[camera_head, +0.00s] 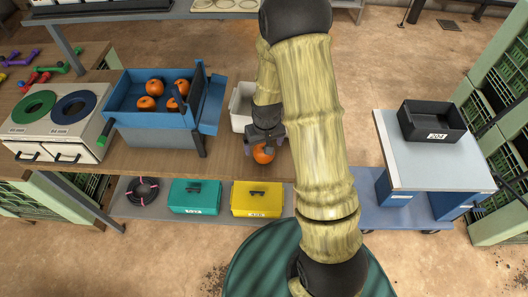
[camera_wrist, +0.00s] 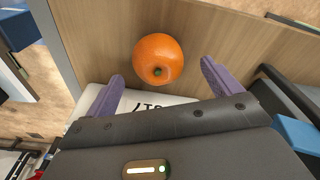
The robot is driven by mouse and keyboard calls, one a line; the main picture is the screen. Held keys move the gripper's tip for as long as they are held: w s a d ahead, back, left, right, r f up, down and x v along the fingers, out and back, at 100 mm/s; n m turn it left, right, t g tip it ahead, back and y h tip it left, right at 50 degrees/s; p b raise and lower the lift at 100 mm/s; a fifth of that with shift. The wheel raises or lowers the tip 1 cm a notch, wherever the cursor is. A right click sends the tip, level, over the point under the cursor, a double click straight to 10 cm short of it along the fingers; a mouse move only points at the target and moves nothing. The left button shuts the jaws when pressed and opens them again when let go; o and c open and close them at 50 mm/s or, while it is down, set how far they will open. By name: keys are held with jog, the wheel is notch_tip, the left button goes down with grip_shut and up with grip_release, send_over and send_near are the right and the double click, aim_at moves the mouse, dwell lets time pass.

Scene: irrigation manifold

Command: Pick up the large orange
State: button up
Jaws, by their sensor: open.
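A single orange (camera_head: 263,154) lies on the wooden bench near its front edge, below my gripper (camera_head: 264,138). In the wrist view the orange (camera_wrist: 158,59) sits ahead of my gripper (camera_wrist: 160,85), roughly midway between the two purple fingers and a little beyond their tips. The fingers are apart and nothing is held between them. Several smaller-looking oranges (camera_head: 155,87) lie in the blue tray (camera_head: 150,117) to the left. In the head view my gripper and wrist hide the upper part of the single orange.
A white bin (camera_head: 240,108) stands just behind my gripper, partly hidden by my arm. The two-ring sorting box (camera_head: 47,133) is at the left. Green (camera_head: 194,197) and yellow (camera_head: 257,199) cases sit on the lower shelf. A black bin (camera_head: 432,121) rests on the right cart (camera_head: 415,165).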

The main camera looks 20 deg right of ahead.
jog(key=shift+w+d+f+p, duration=0.15)
jog(key=shift+f+p, duration=0.3)
jog(key=shift+f, duration=0.85)
jog(key=shift+w+f+p, duration=0.2)
jog(key=shift+f+p, duration=0.25)
jog(key=shift+f, duration=0.85)
jog(key=c, duration=1)
